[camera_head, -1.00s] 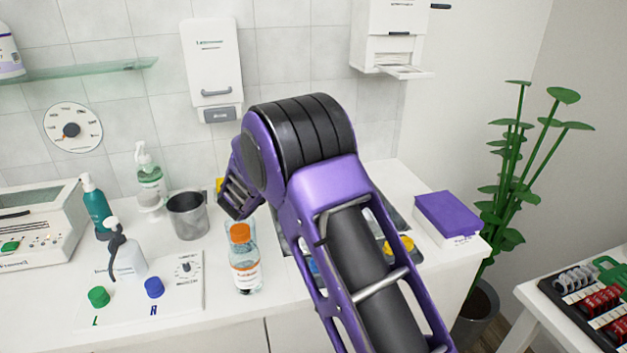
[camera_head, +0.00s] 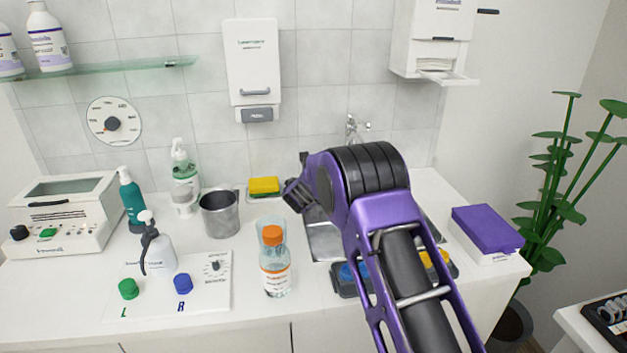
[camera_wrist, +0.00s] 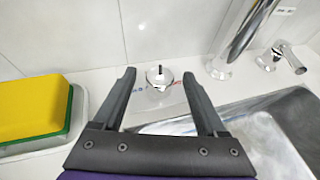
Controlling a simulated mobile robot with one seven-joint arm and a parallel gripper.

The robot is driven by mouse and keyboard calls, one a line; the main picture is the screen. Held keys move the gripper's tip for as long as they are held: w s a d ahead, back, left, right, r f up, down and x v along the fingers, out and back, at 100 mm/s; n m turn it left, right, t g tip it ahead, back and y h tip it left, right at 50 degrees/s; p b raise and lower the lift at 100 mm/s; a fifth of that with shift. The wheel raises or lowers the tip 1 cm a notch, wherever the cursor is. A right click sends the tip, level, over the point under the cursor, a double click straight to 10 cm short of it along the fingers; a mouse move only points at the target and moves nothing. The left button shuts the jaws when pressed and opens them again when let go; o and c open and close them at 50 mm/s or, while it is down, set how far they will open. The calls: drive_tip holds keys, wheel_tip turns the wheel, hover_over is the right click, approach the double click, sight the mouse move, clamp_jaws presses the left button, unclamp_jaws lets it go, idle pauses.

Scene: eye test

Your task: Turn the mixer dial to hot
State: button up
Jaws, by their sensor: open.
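The mixer dial (camera_wrist: 160,77) shows in the wrist view as a small round silver knob on the white counter behind the sink. A dark pointer mark on it points roughly straight back. Small blue and red marks lie beside its base, too small to read. My gripper (camera_wrist: 159,73) is open, with one dark finger on each side of the dial in the picture. I cannot tell whether either finger touches it. In the head view my purple arm hides the dial and the fingertips.
A tap spout (camera_wrist: 240,40) and lever (camera_wrist: 280,57) stand right of the dial. The sink basin (camera_wrist: 270,130) is in front. A yellow-green sponge (camera_wrist: 35,105) lies left. In the head view, a clear bottle (camera_head: 275,272) and metal cup (camera_head: 220,214) stand left of my arm.

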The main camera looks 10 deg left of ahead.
drive_tip(key=shift+x, duration=1.05)
drive_tip(key=shift+c, duration=0.2)
clamp_jaws()
drive_tip(key=shift+r, duration=0.1)
